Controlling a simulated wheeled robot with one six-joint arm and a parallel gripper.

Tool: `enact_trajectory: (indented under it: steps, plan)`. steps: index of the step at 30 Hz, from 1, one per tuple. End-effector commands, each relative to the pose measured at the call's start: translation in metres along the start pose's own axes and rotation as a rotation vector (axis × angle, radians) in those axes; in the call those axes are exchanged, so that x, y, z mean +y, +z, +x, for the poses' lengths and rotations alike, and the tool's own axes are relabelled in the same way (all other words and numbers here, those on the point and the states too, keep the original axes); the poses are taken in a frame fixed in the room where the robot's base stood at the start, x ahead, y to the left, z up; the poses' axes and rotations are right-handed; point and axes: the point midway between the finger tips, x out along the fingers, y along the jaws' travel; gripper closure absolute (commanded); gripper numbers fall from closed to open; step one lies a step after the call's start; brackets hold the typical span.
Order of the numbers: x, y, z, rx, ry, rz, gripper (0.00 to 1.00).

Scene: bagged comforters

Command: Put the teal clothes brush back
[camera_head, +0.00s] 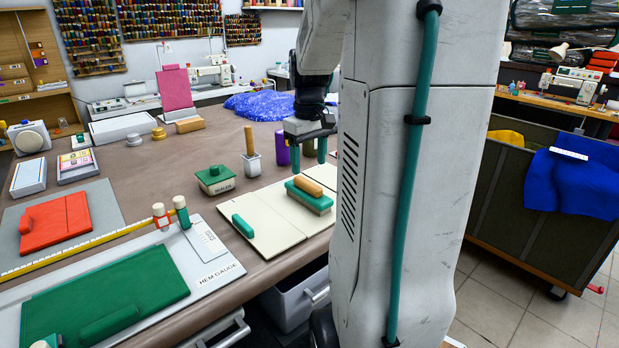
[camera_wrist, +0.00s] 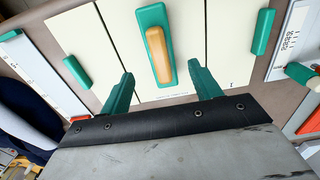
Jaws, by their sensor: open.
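The teal clothes brush (camera_head: 309,200) has a teal base and a rounded wooden handle. It lies on a cream panelled board (camera_head: 262,232) on the table. In the wrist view the brush (camera_wrist: 168,72) lies on the board's middle panel, with its handle pointing up and down the picture. My gripper (camera_head: 308,155) is open and empty, above and behind the brush in the head view. In the wrist view my gripper's (camera_wrist: 160,70) teal fingers are spread to either side of the brush's near end, apart from it. My arm hides part of the board in the head view.
A small teal bar (camera_head: 243,226) sits on the board's left part. A green lidded box (camera_head: 215,179), a scoop-like tool with wooden handle (camera_head: 251,155) and a purple cylinder (camera_head: 282,148) stand nearby. The hem gauge board (camera_head: 215,268) lies left. A dark bin (camera_head: 515,200) stands right.

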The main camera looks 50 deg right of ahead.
Motion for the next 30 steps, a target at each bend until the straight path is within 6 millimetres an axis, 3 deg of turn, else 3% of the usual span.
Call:
enact_trajectory:
  steps: [3,8,11,14,16,21,25,30]
  plan:
    - [0.0,0.0,-0.023,0.002,0.001,0.0,0.37]
    - [0.0,0.0,-0.04,0.0,0.0,0.0,0.37]
    - [-0.011,0.002,-0.046,0.003,0.001,-0.008,0.37]
    - [-0.05,0.009,-0.053,0.014,0.007,-0.036,0.37]
    - [-0.09,0.023,-0.056,0.027,0.011,-0.064,0.37]
    - [-0.19,0.083,-0.052,0.066,0.013,-0.142,0.37]
    - [-0.236,0.135,-0.037,0.09,0.005,-0.19,0.37]
    - [-0.261,0.178,-0.018,0.11,-0.007,-0.227,0.37]
